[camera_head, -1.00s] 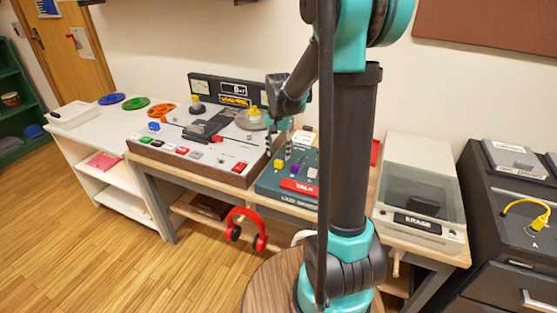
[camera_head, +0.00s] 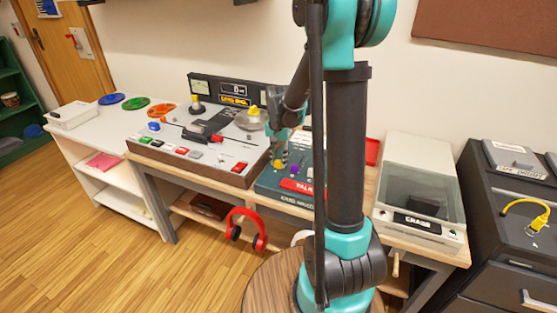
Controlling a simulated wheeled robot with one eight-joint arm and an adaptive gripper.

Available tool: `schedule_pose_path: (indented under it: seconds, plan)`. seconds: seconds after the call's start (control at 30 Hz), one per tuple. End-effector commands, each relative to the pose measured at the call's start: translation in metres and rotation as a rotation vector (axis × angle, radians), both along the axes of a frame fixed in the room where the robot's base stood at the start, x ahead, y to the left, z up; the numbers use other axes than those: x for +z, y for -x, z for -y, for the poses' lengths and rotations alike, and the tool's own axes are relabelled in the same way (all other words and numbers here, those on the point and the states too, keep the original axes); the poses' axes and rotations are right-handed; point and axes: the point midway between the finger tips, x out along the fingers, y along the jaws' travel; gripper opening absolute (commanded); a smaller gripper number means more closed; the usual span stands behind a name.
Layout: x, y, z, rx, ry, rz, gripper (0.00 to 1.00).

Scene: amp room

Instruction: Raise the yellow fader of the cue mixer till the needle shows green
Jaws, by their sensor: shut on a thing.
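The cue mixer (camera_head: 268,186) is a dark teal box on the wooden bench, partly hidden behind my arm. Its yellow fader (camera_head: 278,164) is a small knob at the left of the panel. A purple fader (camera_head: 294,169) is to its right. My gripper (camera_head: 280,158) points down at the yellow fader and is shut on it; the fingertips are small and partly blurred. I cannot make out a needle or a green zone; my arm covers part of the mixer's right side.
Left of the mixer is a large console (camera_head: 205,165) with colored buttons and a display. Right of my arm is a clear-lidded ERASE box (camera_head: 420,190). Red headphones (camera_head: 246,228) hang below the bench edge. Open wooden floor lies at the front left.

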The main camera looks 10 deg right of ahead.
Motion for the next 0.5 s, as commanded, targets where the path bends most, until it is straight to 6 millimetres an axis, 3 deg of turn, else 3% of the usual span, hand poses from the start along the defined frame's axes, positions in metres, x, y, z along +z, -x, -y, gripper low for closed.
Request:
schedule_pose_path:
  seconds: [0.33, 0.5]
  plan:
    - [0.000, -0.001, 0.001, 0.000, 0.000, 0.000, 0.00]
    - [0.000, -0.019, 0.012, -0.002, 0.000, 0.000, 0.00]
